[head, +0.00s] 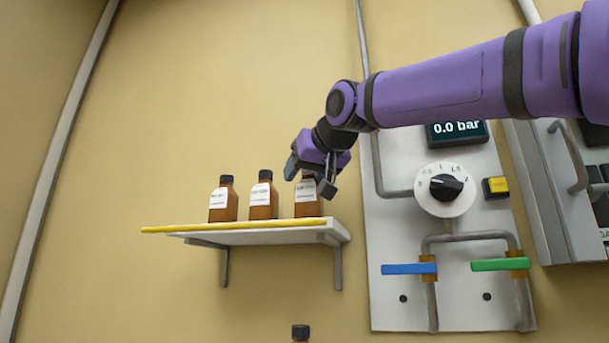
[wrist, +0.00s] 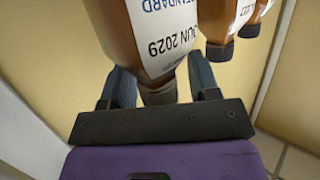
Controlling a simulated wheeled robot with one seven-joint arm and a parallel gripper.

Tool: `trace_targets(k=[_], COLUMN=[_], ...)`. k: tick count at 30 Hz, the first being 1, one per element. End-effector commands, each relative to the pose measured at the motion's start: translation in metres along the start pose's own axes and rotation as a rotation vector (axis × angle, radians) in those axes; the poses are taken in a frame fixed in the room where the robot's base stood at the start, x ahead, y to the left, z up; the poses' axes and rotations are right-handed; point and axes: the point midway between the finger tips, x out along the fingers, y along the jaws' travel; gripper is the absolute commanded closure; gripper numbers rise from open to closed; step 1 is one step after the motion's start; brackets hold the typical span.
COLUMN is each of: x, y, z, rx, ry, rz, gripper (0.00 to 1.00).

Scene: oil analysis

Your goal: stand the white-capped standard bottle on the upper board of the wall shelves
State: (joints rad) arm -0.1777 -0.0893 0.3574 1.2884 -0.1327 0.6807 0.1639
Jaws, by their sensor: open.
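The standard bottle (head: 308,202) is amber with a white label and stands upright at the right end of the upper shelf board (head: 245,238). In the wrist view its label (wrist: 165,35) reads STANDARD and JUN 2029, and its cap (wrist: 158,93) looks grey in the shade. The cap is hidden by my gripper in the head view. My gripper (head: 309,178) is open, with its fingers on either side of the cap; the wrist view shows a gap beside the cap between the fingers (wrist: 160,90).
Two dark-capped amber bottles (head: 221,200) (head: 262,196) stand left of it on the same board, which has a yellow front edge. Another dark-capped bottle (head: 300,333) shows below. A panel with a dial (head: 445,188) and blue and green valve handles is close on the right.

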Motion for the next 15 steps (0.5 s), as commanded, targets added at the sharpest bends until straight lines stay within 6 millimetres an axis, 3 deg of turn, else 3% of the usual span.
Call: trace_targets(k=[15], x=[-0.094], y=[-0.001], z=[0.000], rx=[0.000], ry=[0.002], rz=[0.000], gripper=[0.44])
